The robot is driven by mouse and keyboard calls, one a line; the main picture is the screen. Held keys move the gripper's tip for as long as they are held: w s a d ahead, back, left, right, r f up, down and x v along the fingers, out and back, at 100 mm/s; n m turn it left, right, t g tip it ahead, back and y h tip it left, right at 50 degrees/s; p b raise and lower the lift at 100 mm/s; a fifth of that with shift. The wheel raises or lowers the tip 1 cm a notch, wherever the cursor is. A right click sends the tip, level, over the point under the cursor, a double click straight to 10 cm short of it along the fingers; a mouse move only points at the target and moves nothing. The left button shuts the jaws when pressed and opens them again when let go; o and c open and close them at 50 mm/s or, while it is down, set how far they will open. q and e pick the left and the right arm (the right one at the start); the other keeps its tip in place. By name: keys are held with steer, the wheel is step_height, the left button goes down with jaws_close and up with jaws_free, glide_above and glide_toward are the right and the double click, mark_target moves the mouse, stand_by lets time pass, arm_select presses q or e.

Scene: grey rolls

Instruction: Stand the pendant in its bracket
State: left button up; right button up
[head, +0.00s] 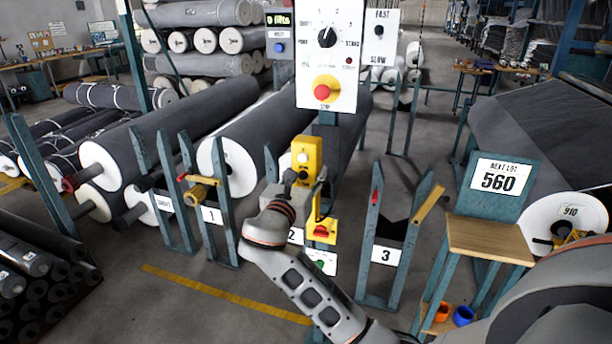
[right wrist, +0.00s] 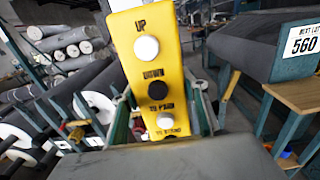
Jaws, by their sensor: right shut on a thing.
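The yellow pendant (head: 305,153) is upright in my right gripper (head: 297,180), in front of the control post. My right gripper is shut on it, and the fingertips are mostly hidden. In the right wrist view the pendant (right wrist: 152,75) shows its button face, with white and black buttons and the word UP at the top. The yellow bracket (head: 323,229), with a red part low on it, is on the post just below and right of the pendant. I cannot tell whether the pendant's lower end touches it. My left gripper is not in view.
A control panel (head: 328,60) with a red stop button stands above the pendant. Teal stands 1 (head: 211,214) and 3 (head: 386,254) flank the post. Large grey rolls (head: 170,130) lie behind. A small wooden-topped table (head: 490,240) stands at the right.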

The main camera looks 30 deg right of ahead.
glide_toward(326, 144)
steer(key=shift+w+f, duration=0.15)
stand_by(0.6)
stand_by(1.3)
steer(key=shift+x, duration=2.15)
steer(key=shift+w+d, duration=0.15)
steer(key=shift+d, duration=0.05)
steer(key=shift+x, duration=1.15)
steer(key=shift+r, duration=0.2)
